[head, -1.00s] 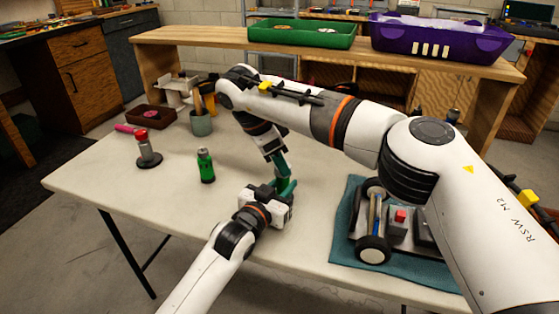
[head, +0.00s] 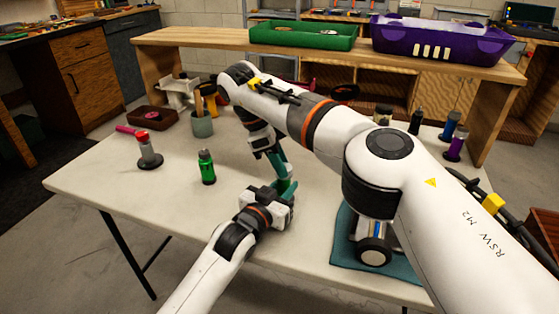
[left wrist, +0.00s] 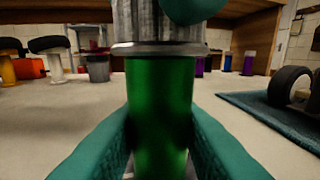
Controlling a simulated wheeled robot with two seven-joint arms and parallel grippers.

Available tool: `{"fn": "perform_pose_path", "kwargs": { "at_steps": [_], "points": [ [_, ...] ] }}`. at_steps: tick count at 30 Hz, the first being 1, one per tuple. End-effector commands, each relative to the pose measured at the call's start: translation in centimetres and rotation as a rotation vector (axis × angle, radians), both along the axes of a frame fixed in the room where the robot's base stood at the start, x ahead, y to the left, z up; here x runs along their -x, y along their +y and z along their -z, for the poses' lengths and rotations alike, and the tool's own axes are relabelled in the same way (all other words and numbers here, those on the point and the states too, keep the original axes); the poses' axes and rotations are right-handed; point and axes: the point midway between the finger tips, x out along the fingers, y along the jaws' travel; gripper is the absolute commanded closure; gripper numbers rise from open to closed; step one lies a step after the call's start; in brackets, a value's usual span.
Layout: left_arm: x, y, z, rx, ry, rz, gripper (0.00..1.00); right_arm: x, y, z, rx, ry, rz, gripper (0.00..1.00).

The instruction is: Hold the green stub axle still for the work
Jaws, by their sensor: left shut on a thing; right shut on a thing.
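The green stub axle (left wrist: 160,110) stands upright between the teal fingers of my left gripper (left wrist: 160,145) in the left wrist view. A silver collar and a grey ridged part (left wrist: 158,22) sit on its top. In the head view my left gripper (head: 284,192) is low over the table's middle, and the axle is mostly hidden by the fingers. My right gripper (head: 277,165) reaches down from above, right over the left one. A teal fingertip (left wrist: 195,8) of it shows against the ridged part, and it appears shut on that part.
A green bottle-like piece (head: 206,167) and a red-topped stand (head: 148,150) are left of the grippers. A teal mat (head: 345,245) with a partly hidden wheeled chassis (head: 374,250) lies right. Small bottles (head: 456,145) stand at the back right. The table's front left is clear.

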Motion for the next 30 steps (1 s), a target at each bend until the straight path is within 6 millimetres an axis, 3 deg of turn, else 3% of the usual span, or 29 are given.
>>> {"fn": "perform_pose_path", "kwargs": {
  "at_steps": [5, 6, 9, 20, 30],
  "points": [
    [0.06, -0.06, 0.1, 0.0, 0.002, 0.001, 0.97, -0.09, -0.08, -0.04, 0.001, -0.004, 0.001, 0.9],
    [0.06, -0.06, 0.1, 0.0, 0.002, 0.001, 0.97, -0.09, -0.08, -0.04, 0.001, -0.004, 0.001, 0.61],
    [0.05, -0.05, 0.09, 0.0, 0.002, 0.001, 0.97, -0.07, -0.06, -0.04, 0.0, -0.002, 0.0, 0.45],
    [0.02, -0.03, 0.09, 0.0, 0.002, 0.001, 0.97, -0.03, -0.04, -0.01, 0.0, 0.0, -0.015, 0.45],
    [0.01, -0.01, 0.08, -0.001, 0.002, 0.0, 0.97, 0.22, -0.14, 0.0, -0.001, 0.0, -0.269, 0.45]
  ]
}}
